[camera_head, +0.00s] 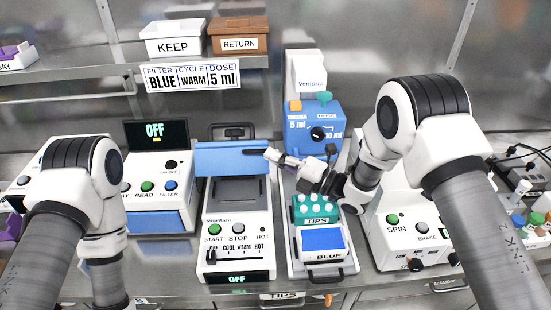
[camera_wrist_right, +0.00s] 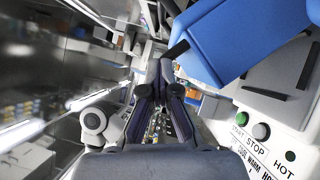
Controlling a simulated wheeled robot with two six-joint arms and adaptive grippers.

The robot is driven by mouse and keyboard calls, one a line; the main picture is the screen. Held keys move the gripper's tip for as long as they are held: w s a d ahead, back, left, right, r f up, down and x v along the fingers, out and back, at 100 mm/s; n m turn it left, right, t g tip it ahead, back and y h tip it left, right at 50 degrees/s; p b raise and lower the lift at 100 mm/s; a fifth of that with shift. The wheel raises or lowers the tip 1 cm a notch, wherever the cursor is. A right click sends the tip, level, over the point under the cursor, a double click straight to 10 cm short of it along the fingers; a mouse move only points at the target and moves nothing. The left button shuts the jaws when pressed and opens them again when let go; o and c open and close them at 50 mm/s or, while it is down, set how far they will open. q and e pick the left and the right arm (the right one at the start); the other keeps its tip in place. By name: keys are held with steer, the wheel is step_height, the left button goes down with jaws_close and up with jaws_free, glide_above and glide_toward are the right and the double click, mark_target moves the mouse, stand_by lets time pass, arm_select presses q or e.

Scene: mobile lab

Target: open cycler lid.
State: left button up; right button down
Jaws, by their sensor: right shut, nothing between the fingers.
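The cycler (camera_head: 212,255) is a white machine in the middle of the bench with START, STOP and HOT marks. Its blue lid (camera_head: 225,160) stands raised at the back, and a dark recessed plate (camera_head: 238,190) shows in front of it. A black bar handle sticks out near the lid's right end. My right gripper (camera_head: 272,155) is shut and empty at that right end; contact is unclear. In the right wrist view the shut fingers (camera_wrist_right: 165,75) lie just beside the blue lid (camera_wrist_right: 235,40). My left arm is at the left, its gripper out of view.
Right of the cycler stand a teal tips rack (camera_head: 315,208) and a blue dispenser (camera_head: 313,125) close to my right arm. A shelf above holds KEEP (camera_head: 172,47) and RETURN (camera_head: 238,44) bins.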

steer(key=w+r+m+g+h+b, duration=0.1)
steer(key=w+r+m+h, duration=0.1)
steer(key=w+r, duration=0.3)
steer(key=w+m, duration=0.1)
steer(key=w, duration=0.3)
steer(key=shift+r+b, duration=0.35)
